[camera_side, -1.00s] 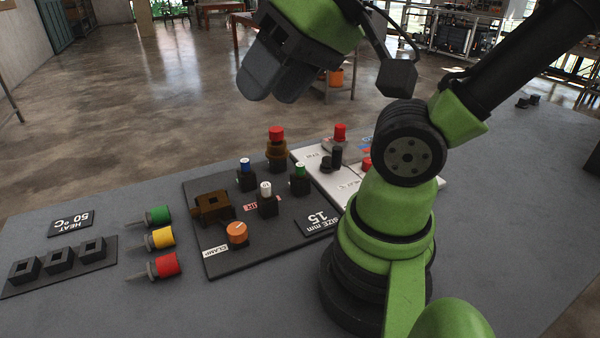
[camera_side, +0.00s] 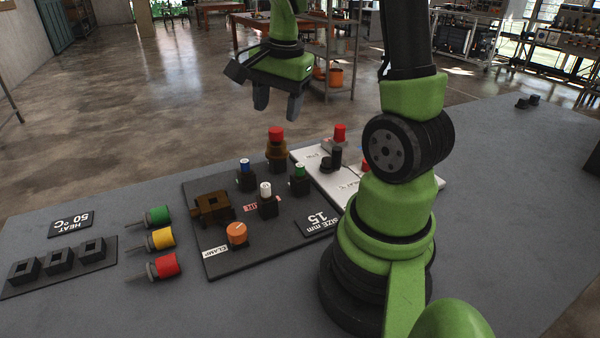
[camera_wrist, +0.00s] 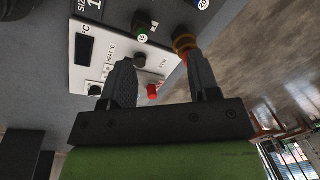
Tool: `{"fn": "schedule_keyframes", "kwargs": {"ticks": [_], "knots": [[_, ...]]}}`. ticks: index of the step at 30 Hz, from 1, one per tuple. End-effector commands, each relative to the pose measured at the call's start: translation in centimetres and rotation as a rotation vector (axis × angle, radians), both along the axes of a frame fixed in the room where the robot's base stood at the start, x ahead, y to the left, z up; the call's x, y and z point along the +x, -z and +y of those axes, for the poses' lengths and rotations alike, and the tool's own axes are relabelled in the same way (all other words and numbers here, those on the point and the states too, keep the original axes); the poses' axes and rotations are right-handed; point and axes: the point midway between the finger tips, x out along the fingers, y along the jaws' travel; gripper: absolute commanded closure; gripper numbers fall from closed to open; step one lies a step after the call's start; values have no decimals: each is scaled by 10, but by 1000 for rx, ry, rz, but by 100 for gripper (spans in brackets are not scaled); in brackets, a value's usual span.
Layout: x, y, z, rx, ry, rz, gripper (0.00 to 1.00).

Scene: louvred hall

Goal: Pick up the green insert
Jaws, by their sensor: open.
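The green insert (camera_side: 158,215) lies on its side on the grey table in the side view, its thin metal pin pointing left. It is the farthest of a row with a yellow insert (camera_side: 162,237) and a red insert (camera_side: 166,264). My gripper (camera_side: 277,106) is open and empty, fingers down, high above the far side of the table, to the right of the green insert and well apart from it. In the wrist view my gripper (camera_wrist: 158,62) has nothing between its fingers, and the green insert does not show there.
A dark board (camera_side: 218,265) with a clamp, an orange knob and several small knobs stands right of the inserts. A holder with square sockets (camera_side: 20,287) and a "HEAT 50 °C" plate (camera_side: 70,223) are at left.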

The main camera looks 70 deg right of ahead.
Motion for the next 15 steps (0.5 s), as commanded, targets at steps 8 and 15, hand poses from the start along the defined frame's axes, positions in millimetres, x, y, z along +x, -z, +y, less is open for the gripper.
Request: {"fn": "schedule_keyframes", "kwargs": {"ticks": [8,15], "knots": [[-22,59,-55,86,385,125,44],[-26,91,-58,96,422,139,44]]}}
